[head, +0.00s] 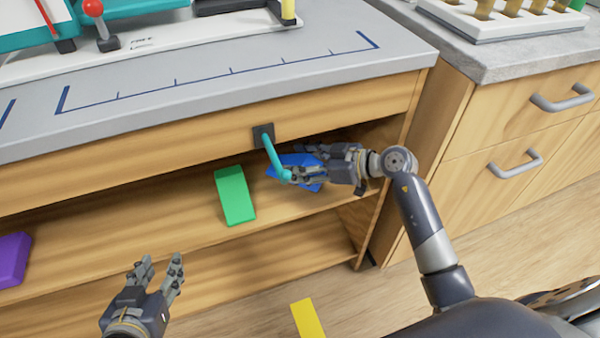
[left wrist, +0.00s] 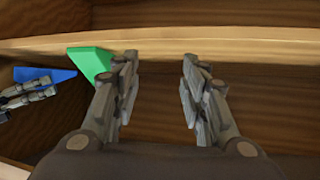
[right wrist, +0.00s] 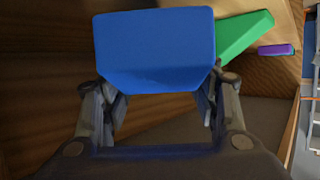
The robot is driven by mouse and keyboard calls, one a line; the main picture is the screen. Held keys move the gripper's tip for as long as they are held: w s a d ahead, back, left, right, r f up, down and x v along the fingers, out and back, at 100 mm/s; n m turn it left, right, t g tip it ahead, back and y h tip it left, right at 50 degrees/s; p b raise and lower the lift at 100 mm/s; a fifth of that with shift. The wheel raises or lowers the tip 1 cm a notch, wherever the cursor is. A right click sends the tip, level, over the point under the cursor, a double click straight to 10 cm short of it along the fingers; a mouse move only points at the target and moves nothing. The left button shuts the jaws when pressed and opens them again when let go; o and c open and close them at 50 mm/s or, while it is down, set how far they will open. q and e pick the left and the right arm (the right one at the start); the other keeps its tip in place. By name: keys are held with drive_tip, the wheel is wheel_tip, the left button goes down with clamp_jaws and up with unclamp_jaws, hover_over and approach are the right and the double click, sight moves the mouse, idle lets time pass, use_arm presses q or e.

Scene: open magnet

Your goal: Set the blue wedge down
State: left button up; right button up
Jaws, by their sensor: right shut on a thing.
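The blue wedge (head: 300,165) is in my right gripper (head: 300,174), inside the upper shelf opening under the counter. In the right wrist view the blue wedge (right wrist: 155,50) fills the space between and beyond the fingers. Whether it touches the shelf board cannot be told. In the head view a teal hooked handle (head: 274,156) hangs in front of it and hides part of it. My left gripper (head: 160,270) is open and empty, low in front of the shelves. The left wrist view also shows the blue wedge (left wrist: 45,74) at its left edge.
A green wedge (head: 235,195) lies on the same shelf (head: 180,215), left of my right gripper. A purple block (head: 13,258) is further left. A yellow block (head: 307,318) is on the floor. The counter edge (head: 200,120) overhangs the shelf; drawers (head: 540,140) stand at right.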

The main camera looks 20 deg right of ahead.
wheel_tip(320, 180, down, 3)
drive_tip(key=shift+f+b, duration=0.15)
drive_tip(key=shift+b, duration=0.85)
use_arm(q)
drive_tip(key=w+d+r+t+h, duration=0.1)
drive_tip(key=w+d+r+t, duration=0.1)
drive_tip(key=r+t, duration=0.3)
wheel_tip(320, 180, up, 4)
drive_tip(key=shift+w+d+r+t+h, duration=0.2)
drive_tip(key=shift+w+t+h, duration=0.15)
drive_tip(key=shift+w, duration=0.55)
drive_tip(key=shift+f, duration=0.1)
use_arm(e)
drive_tip(key=shift+f, duration=0.1)
drive_tip(key=o, duration=1)
use_arm(q)
drive_tip(key=shift+s+a+f, duration=0.1)
drive_tip(key=shift+f, duration=0.25)
